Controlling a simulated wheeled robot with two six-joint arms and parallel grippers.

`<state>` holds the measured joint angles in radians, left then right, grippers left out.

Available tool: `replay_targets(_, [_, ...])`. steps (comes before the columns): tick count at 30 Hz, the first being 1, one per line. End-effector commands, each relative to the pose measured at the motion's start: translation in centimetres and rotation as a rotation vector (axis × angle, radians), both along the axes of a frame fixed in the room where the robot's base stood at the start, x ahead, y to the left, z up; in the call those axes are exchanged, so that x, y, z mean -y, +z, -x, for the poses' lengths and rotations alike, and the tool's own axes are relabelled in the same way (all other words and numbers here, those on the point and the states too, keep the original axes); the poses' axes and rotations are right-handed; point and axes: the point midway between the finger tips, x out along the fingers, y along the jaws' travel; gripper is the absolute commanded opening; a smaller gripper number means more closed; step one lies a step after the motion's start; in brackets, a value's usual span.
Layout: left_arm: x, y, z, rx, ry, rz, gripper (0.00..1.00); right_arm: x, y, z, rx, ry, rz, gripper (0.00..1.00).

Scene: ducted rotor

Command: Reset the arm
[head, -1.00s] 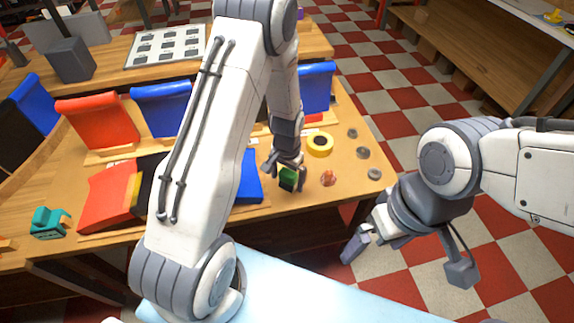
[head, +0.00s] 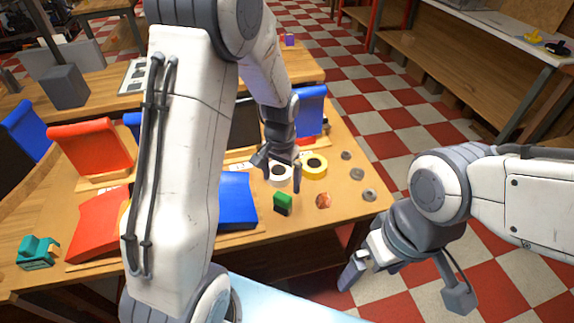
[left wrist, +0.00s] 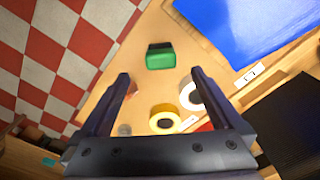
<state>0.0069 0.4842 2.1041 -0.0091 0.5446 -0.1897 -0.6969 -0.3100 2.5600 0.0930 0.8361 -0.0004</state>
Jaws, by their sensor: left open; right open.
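My left gripper (head: 277,176) is open and empty above the wooden table, beyond a small green block (head: 283,203). The green block stands on the table, apart from the fingers. In the left wrist view the open left fingers (left wrist: 158,90) frame the table, and the green block (left wrist: 160,56) lies ahead of them. My right gripper (head: 357,264) is open and empty over the floor, right of the table's front edge.
Yellow tape (head: 314,166), white tape (head: 279,175), a reddish-brown piece (head: 323,201) and several grey discs (head: 356,174) lie near the left gripper. Red (head: 92,146) and blue (head: 238,200) bins and a teal object (head: 38,252) are on the table.

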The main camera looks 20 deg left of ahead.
Motion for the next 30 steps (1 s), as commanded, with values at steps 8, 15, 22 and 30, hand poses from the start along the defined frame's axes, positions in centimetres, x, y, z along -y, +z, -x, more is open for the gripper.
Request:
replay_targets(8, [0.0, -2.9, 0.1, -0.005, 0.0, 0.0, 1.0, 0.0, 0.2, 0.0, 0.0, 0.0, 0.0, 1.0])
replay_targets(15, [0.0, -7.7, 0.1, -0.006, 0.0, 0.0, 1.0, 0.0, 0.5, 0.0, 0.0, 0.0, 0.0, 1.0])
replay_targets(22, [-0.1, -11.5, 0.0, -0.004, 0.0, 0.0, 1.0, 0.0, 0.8, 0.0, 0.0, 0.0, 0.0, 1.0])
replay_targets(30, [-0.1, -9.8, -0.2, 0.003, 0.0, 0.0, 1.0, 0.0, 0.4, 0.0, 0.0, 0.0, 0.0, 1.0])
